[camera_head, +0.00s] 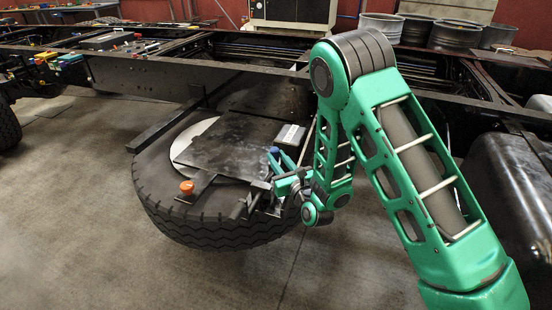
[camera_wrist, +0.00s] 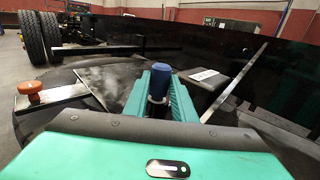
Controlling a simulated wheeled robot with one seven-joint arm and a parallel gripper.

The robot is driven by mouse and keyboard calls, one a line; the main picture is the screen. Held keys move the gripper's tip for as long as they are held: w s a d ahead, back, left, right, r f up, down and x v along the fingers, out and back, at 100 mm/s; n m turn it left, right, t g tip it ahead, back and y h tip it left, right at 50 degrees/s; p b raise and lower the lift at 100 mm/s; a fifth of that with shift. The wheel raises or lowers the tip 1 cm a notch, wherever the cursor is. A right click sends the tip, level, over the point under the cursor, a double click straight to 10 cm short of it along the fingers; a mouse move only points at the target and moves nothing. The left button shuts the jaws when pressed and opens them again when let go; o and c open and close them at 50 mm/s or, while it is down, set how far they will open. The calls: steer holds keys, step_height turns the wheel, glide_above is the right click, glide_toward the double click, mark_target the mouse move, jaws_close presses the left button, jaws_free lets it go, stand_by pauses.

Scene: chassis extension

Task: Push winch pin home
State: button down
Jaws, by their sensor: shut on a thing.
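A pin with a blue cap (camera_wrist: 160,80) and a dark shaft stands between the two green fingers of my gripper (camera_wrist: 161,98) in the wrist view. My gripper is shut on it, and the cap sticks up above the fingers. In the head view my gripper (camera_head: 279,174) is at the right side of the dark plate (camera_head: 228,140) on the spare wheel, with the blue cap (camera_head: 273,151) showing at its tip. The pin's lower end is hidden, so I cannot tell how deep it sits.
An orange knob (camera_head: 187,187) on a metal bar stands at the plate's front left. A grey box (camera_head: 290,136) lies just behind my gripper. The tyre (camera_head: 215,228) hangs below the dark chassis rail (camera_head: 190,60). Bare floor (camera_head: 345,260) lies in front.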

steer(key=shift+f, duration=0.4)
steer(key=c, duration=1.4)
jaws_free()
